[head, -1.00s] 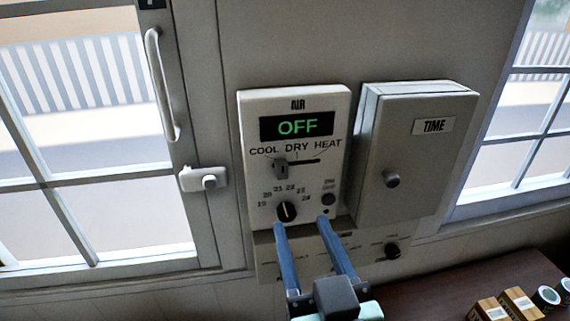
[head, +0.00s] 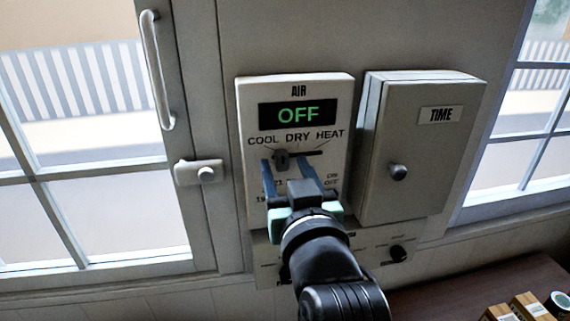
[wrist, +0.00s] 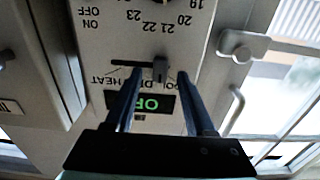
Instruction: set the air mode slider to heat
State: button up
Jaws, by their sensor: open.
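The air panel (head: 343,100) is a white box with a display reading OFF in green. Below it, the labels COOL, DRY and HEAT run left to right above a dark slot. My gripper (head: 281,167) is open, with one blue finger on each side of the knob. In the wrist view, which is upside down, the knob (wrist: 160,69) stands between the fingertips (wrist: 158,75), with gaps beside it. The dial below is mostly hidden by my gripper.
A grey box marked TIME (head: 415,150) with a round knob juts out just right of the panel. A window latch (head: 200,172) and handle (head: 158,70) are at the left. A lower panel (head: 375,248) with a black knob and a dark table (head: 440,292) lie below.

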jog(key=shift+w+a, duration=0.1)
jog(key=shift+w, duration=0.35)
grip_shut()
jog(key=shift+f, duration=0.1)
dwell(1.1)
